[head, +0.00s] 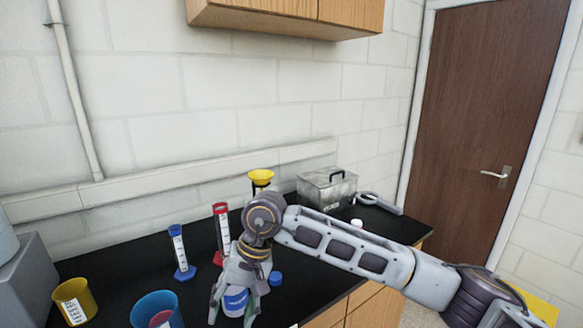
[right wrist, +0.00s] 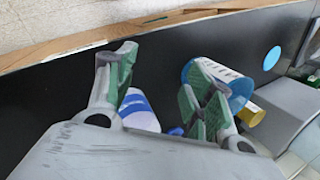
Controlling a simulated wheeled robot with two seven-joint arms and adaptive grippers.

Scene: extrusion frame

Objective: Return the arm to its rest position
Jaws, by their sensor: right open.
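My right arm reaches in from the right in the head view, with its gripper (head: 232,308) pointing down over the black counter. The gripper is open. A white bottle with a blue band (head: 235,299) stands at the fingers. In the right wrist view the open fingers (right wrist: 160,82) spread apart, with the white and blue bottle (right wrist: 138,108) showing between them, partly hidden by the gripper body. I cannot tell whether the fingers touch it. My left gripper is not in view.
The black counter (head: 120,255) holds a blue cup (head: 153,304), a yellow cup (head: 74,300), a blue-topped cylinder (head: 179,250), a red-topped cylinder (head: 221,230), a blue cap (head: 275,278), a yellow funnel (head: 261,177) and a metal box (head: 326,190). A wooden cabinet (head: 285,17) hangs above.

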